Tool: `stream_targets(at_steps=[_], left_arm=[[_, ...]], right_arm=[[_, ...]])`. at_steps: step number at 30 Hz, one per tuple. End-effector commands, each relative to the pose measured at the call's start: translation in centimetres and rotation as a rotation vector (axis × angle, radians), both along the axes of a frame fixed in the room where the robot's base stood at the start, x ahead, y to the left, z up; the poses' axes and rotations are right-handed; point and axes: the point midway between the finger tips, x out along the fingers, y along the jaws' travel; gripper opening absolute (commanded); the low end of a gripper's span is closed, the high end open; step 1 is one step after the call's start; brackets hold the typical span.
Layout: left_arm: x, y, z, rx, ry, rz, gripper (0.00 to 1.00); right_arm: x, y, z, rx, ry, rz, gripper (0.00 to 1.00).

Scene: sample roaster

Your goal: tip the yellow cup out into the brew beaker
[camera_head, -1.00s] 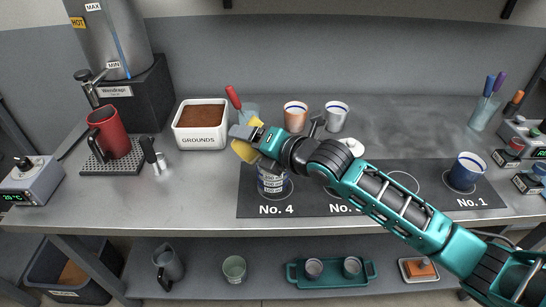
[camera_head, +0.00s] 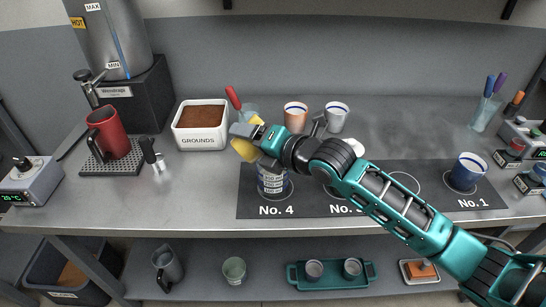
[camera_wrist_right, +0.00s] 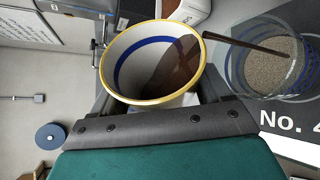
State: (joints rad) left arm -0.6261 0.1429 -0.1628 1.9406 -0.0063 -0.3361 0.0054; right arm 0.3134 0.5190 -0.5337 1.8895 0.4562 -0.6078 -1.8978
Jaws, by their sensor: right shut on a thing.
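My right gripper (camera_head: 258,141) is shut on the yellow cup (camera_head: 243,150), which is tilted above the brew beaker (camera_head: 271,184). In the right wrist view the cup (camera_wrist_right: 125,57) shows a yellow rim, a white inside with a blue band, and dark brown liquid at its lower side. A thin brown stream runs from its lip over the mouth of the clear glass beaker (camera_wrist_right: 268,70). Something grey and grainy shows in the beaker. In the head view the beaker stands on the No. 4 spot, partly hidden by my gripper. My left gripper is not in view.
The white GROUNDS bin (camera_head: 201,137) stands left of the cup. A glass with a red-handled tool (camera_head: 234,98) is just behind it. A blue cup (camera_head: 467,171) is at No. 1.

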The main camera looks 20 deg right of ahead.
Motion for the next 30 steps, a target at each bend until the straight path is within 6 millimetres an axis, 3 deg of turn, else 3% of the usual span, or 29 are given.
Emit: stream_targets(at_steps=[30], left_arm=[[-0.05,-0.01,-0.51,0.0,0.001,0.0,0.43]], right_arm=[[0.03,-0.04,0.43,0.055,0.012,0.001,0.33]])
